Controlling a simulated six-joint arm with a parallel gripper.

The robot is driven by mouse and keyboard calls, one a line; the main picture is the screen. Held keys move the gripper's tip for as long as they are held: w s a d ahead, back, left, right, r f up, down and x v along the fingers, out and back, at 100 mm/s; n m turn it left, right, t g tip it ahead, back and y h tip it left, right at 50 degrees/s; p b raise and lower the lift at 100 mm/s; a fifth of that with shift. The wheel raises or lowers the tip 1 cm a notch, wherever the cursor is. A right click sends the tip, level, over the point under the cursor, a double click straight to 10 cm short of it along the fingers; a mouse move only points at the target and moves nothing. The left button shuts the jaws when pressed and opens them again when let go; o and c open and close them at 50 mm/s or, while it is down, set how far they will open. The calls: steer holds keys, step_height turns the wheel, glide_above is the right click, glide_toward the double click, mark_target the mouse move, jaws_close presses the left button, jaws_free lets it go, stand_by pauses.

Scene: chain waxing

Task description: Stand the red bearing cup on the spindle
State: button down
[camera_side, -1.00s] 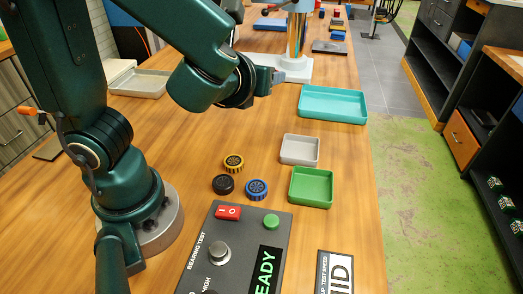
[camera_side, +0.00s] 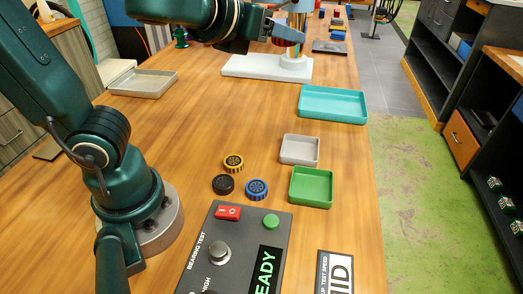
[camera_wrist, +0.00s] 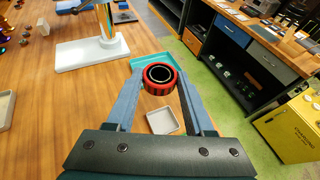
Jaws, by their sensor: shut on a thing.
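My gripper (camera_side: 284,32) is shut on the red bearing cup (camera_side: 288,42), a ring with a dark ribbed rim. In the wrist view the cup (camera_wrist: 158,91) sits between the two fingertips, its round opening facing the camera. The spindle appears to be the shiny metal column (camera_side: 297,50) on a white base (camera_side: 245,68); its top is cut off by the frame. In the side view the cup overlaps the column, and I cannot tell the depth gap. In the wrist view the column (camera_wrist: 105,22) stands left of the cup, apart from it.
A teal tray (camera_side: 333,103), a grey tray (camera_side: 300,150) and a green tray (camera_side: 311,188) line the table's right side. A beige tray (camera_side: 143,84) lies left.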

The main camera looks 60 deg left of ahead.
steer(key=s+d+f+n+g+y, duration=0.2)
steer(key=s+f+n+g+y, duration=0.4)
steer(key=s+f+n+g, duration=1.35)
steer(key=d+r+n+h, duration=0.4)
steer(key=d+n+h, duration=0.2)
steer(key=n+h, duration=0.55)
steer(key=d+r+n+h, duration=0.3)
steer(key=d+n+h, duration=0.3)
steer(key=n+h, duration=0.55)
steer(key=shift+n+g+y, duration=0.45)
steer(key=shift+y, duration=0.25)
steer(key=shift+w+a+f, duration=0.15)
steer(key=shift+f, duration=1.45)
steer(key=shift+w+a+f, duration=0.1)
steer(key=shift+f, duration=1.45)
steer(key=shift+f, duration=0.5)
steer(key=shift+c, duration=1)
jaws_free()
